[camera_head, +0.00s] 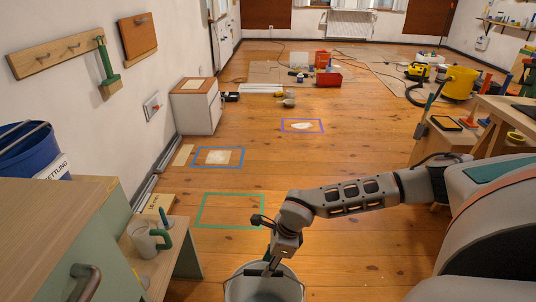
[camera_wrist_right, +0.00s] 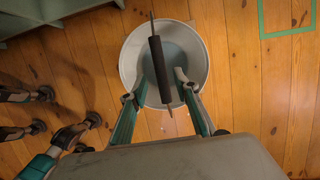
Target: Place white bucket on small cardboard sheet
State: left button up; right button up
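The white bucket (camera_head: 262,288) is at the bottom edge of the head view, partly cut off. In the right wrist view the bucket (camera_wrist_right: 197,52) is seen from above, with its dark handle grip (camera_wrist_right: 158,65) crossing the opening. My right gripper (camera_wrist_right: 161,84) is over the bucket; its two fingers are apart on either side of the handle grip, with visible gaps. It also shows in the head view (camera_head: 272,266). Which piece is the small cardboard sheet is unclear: a pale sheet (camera_head: 218,157) lies inside blue tape, and a narrow tan piece (camera_head: 183,155) lies beside it.
A green tape outline (camera_head: 232,194) on bare floor lies ahead of the bucket. A purple outline (camera_head: 302,119) holds a white patch.

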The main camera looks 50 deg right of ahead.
jog(key=p+v, duration=0.1)
jog(key=v, duration=0.3)
jog(key=shift+r, duration=0.45)
pick_arm(q)
jog(key=shift+w+a+m+y, duration=0.15)
jog(key=shift+a+m+y, duration=0.15)
jog(key=shift+a+m, duration=0.55)
pick_arm(e)
jog(key=shift+s+d+r, duration=0.1)
jog(key=shift+s+r, duration=0.1)
jog(key=shift+r, duration=0.1)
pick_arm(q)
jog(key=shift+a, duration=0.1)
